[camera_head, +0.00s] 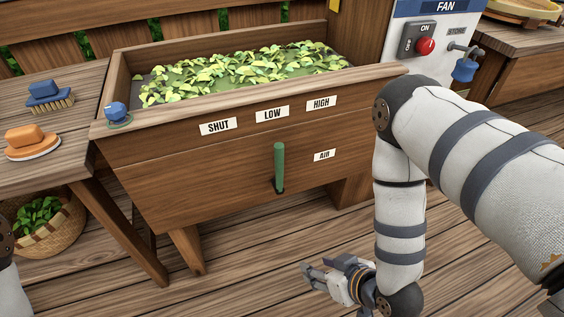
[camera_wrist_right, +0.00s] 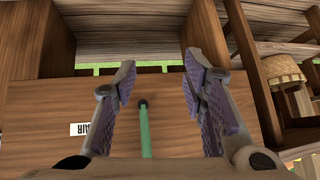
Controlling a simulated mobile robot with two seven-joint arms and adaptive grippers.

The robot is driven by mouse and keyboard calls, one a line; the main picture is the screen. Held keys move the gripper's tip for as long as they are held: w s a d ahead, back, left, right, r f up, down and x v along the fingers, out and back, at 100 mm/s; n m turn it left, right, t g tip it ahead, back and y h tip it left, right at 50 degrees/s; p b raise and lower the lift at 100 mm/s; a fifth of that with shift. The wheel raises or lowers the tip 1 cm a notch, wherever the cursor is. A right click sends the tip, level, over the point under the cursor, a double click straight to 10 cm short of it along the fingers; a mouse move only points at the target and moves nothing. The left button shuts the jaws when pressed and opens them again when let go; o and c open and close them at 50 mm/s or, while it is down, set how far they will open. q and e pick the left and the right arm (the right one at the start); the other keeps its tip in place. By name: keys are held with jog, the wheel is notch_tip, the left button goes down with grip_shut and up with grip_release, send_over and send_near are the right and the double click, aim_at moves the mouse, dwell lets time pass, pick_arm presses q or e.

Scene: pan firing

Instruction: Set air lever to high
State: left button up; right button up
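The green air lever (camera_head: 280,167) stands about upright on the front of the wooden trough (camera_head: 170,190), under the LOW label (camera_head: 272,114). The SHUT label (camera_head: 218,126) is to its left and the HIGH label (camera_head: 321,103) to its right. The AIR label (camera_head: 324,155) is beside the lever. My right gripper (camera_head: 312,276) is below and to the right of the lever in the head view. In the right wrist view its two purple-padded fingers (camera_wrist_right: 160,75) are spread and empty. The lever (camera_wrist_right: 146,132) shows in the gap between them, with no contact visible. My left gripper is out of view.
Green leaves (camera_head: 245,70) fill the trough. A blue knob (camera_head: 117,112) sits at its left corner. A side table (camera_head: 75,140) holds two brushes. A fan panel (camera_head: 425,40) stands behind my right arm. The floor before the trough is clear.

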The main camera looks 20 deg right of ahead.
jog(key=w+r+t+b, duration=0.1)
jog(key=w+r+t, duration=0.3)
jog(key=w, duration=0.5)
jog(key=n+t+y, duration=0.1)
jog(key=t, duration=0.5)
send_near(282, 159)
jog(key=w, duration=0.3)
jog(key=w+a+b, duration=0.1)
jog(key=w, duration=0.3)
jog(key=w+a+b, duration=0.1)
jog(key=w, duration=0.3)
jog(key=shift+a+r, duration=0.1)
jog(key=shift+a, duration=0.05)
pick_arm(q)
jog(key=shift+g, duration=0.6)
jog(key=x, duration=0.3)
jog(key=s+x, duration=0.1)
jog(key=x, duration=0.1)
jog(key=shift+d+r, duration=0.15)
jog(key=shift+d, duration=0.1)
pick_arm(e)
grip_shut()
